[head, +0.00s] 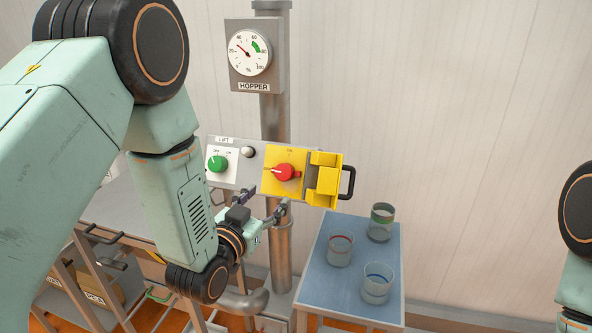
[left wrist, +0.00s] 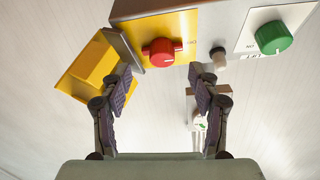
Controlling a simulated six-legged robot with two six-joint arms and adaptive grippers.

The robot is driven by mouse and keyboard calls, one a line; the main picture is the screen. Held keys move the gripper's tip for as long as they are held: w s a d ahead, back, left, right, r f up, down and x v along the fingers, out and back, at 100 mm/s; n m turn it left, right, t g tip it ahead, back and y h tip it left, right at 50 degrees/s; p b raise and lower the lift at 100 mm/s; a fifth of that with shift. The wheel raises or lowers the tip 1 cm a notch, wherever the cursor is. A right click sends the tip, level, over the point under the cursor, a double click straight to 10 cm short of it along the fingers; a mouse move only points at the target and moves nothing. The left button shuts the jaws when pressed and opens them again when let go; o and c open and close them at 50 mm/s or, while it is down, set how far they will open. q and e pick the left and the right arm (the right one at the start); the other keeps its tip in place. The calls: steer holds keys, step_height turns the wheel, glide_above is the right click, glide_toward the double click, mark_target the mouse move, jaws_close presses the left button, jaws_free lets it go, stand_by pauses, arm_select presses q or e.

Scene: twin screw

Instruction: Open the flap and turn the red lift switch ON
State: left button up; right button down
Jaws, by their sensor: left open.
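The panel (head: 240,179) is mounted on the post. The red lift switch (head: 285,172) sits on its yellow plate and is uncovered; I cannot tell its setting for certain. The yellow flap (head: 325,180) is swung open to the right of the switch, with a black handle (head: 350,183) at its outer side. My left gripper (head: 264,206) is open and empty, just below and in front of the panel. In the left wrist view, the red switch (left wrist: 158,53) shows above and between the open fingers (left wrist: 160,84), and the flap (left wrist: 88,70) is behind the left finger. My right gripper is not in view.
A green knob (head: 217,164) and a small pale button (head: 248,152) are left of the switch. A hopper gauge (head: 249,53) hangs above. A blue-topped table (head: 345,219) with three glass jars stands at lower right. The wall at right is bare.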

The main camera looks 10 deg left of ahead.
mark_target(283, 174)
arm_select(q)
steer(key=w, duration=0.1)
steer(key=w+r, duration=0.1)
steer(key=w+p, duration=0.1)
steer(key=shift+w+a+r+t, duration=0.15)
steer(key=shift+w+r+t, duration=0.15)
steer(key=w, duration=0.1)
steer(key=w+d, duration=0.1)
steer(key=w, duration=0.2)
steer(key=shift+d+f, duration=0.2)
steer(key=shift+d, duration=0.1)
steer(key=shift+s+a+r, duration=0.1)
steer(key=shift+s+a, duration=0.15)
steer(key=shift+a, duration=0.2)
steer(key=shift+w+d, duration=0.3)
steer(key=shift+d, duration=0.1)
steer(key=c, duration=0.6)
steer(key=shift+a, duration=0.2)
steer(key=c, duration=0.3)
steer(key=shift+c, duration=1.4)
steer(key=shift+d, duration=0.1)
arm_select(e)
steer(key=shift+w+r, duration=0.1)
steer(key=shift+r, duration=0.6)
